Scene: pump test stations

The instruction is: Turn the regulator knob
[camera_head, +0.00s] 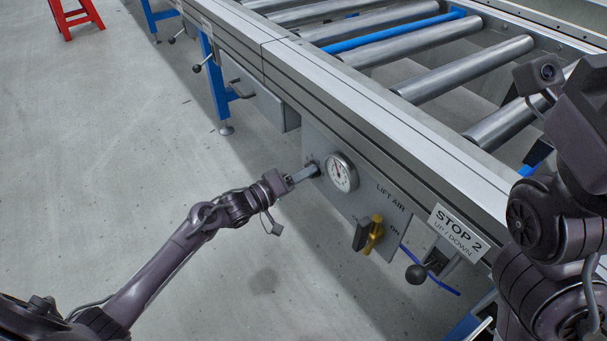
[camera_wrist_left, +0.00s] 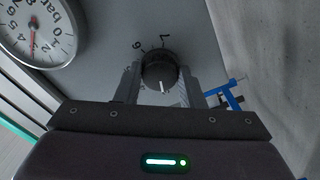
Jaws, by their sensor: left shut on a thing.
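The regulator knob (camera_wrist_left: 159,74) is a dark round knob with a white pointer line, on a grey panel (camera_wrist_left: 190,25) with printed numbers around it. In the left wrist view it sits between the two fingers of my left gripper (camera_wrist_left: 158,84), which is shut on it. In the head view my left gripper (camera_head: 305,173) reaches the panel just left of the gauge, and the knob is mostly hidden there. A round white pressure gauge (camera_head: 342,172) with a red needle is beside the knob; it also shows in the left wrist view (camera_wrist_left: 38,28). My right gripper is not in view.
A yellow valve handle (camera_head: 374,234) sits lower right of the gauge, under the "LIFT AIR" label. A black ball lever (camera_head: 416,273) is near the "STOP 2" sign (camera_head: 457,231). The roller conveyor (camera_head: 430,75) runs above.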

